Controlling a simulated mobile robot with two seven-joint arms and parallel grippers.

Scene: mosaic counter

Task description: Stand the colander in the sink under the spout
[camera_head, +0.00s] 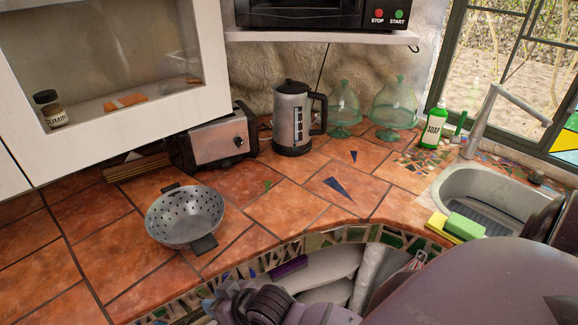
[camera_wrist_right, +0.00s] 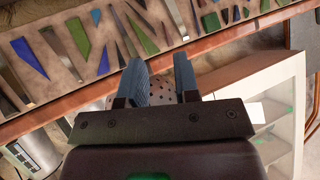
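The grey perforated colander (camera_head: 185,215) stands upright on the terracotta counter at left, with one dark handle at its back and one at its front. The sink (camera_head: 462,176) is set into the counter at right, partly hidden by my arm. The grey spout (camera_head: 492,105) rises behind it and reaches right over the basin. My right gripper (camera_head: 212,302) is in front of the counter edge, apart from the colander. In the right wrist view its fingers (camera_wrist_right: 160,70) are apart, and a dotted grey surface, likely the colander, shows between them. My left gripper is not in view.
A toaster (camera_head: 218,140), a kettle (camera_head: 292,118) and two glass domes (camera_head: 393,103) stand at the back. A green soap bottle (camera_head: 434,128) is behind the sink. A green and yellow sponge (camera_head: 464,226) lies on its front rim. The middle counter is clear.

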